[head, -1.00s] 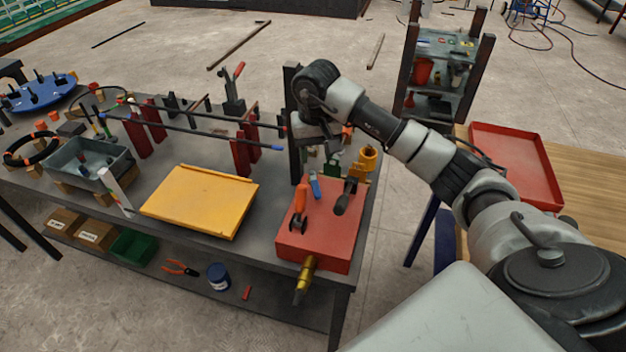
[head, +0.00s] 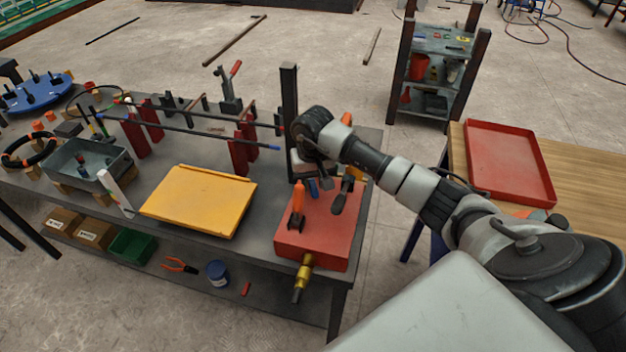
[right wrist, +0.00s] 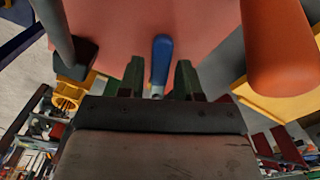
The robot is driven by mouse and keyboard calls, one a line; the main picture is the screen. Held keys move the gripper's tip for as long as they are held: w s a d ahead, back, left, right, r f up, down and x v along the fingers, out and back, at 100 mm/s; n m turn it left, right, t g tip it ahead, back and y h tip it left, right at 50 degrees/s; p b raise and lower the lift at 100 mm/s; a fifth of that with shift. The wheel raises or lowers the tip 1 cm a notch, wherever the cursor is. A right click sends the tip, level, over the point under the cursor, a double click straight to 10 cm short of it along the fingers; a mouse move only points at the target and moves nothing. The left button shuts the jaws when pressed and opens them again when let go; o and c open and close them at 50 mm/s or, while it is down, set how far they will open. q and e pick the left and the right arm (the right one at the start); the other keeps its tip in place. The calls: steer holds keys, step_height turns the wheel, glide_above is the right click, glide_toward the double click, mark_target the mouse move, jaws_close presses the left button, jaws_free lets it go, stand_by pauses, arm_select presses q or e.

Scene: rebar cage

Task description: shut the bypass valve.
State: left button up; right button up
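A red box (head: 318,235) on the near right end of the grey bench carries several handles. A small blue handle (head: 313,188) stands on it, between an orange handle (head: 298,196) and a dark lever (head: 342,196). No label shows which one is the bypass valve. My right gripper (head: 320,176) is low over the back of the box. In the right wrist view, its two green fingers are apart, with the blue handle (right wrist: 161,60) between them and a gap on each side. The orange handle (right wrist: 277,45) is at right. My left gripper is out of view.
A dark post (head: 290,120) stands just behind and left of the box. A yellow panel (head: 200,200) lies to its left. A brass fitting (head: 303,272) sticks out in front. A red tray (head: 512,160) is on the wooden table at right.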

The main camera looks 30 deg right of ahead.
jaws_close()
steer(key=shift+w+b, duration=0.1)
steer(key=shift+b, duration=0.2)
steer(key=m+b, duration=0.2)
steer(key=b, duration=0.1)
steer(key=shift+w+a+f, duration=0.2)
steer(key=shift+a, duration=0.05)
steer(key=m+b, duration=0.1)
steer(key=a+m+b, duration=0.1)
steer(key=m, duration=0.1)
steer(key=shift+w+r, duration=0.2)
steer(key=shift+w, duration=0.15)
steer(key=shift+m, duration=0.3)
steer(key=shift+o, duration=1.3)
jaws_free()
step_height(320, 180, up, 11)
steer(key=b, duration=0.1)
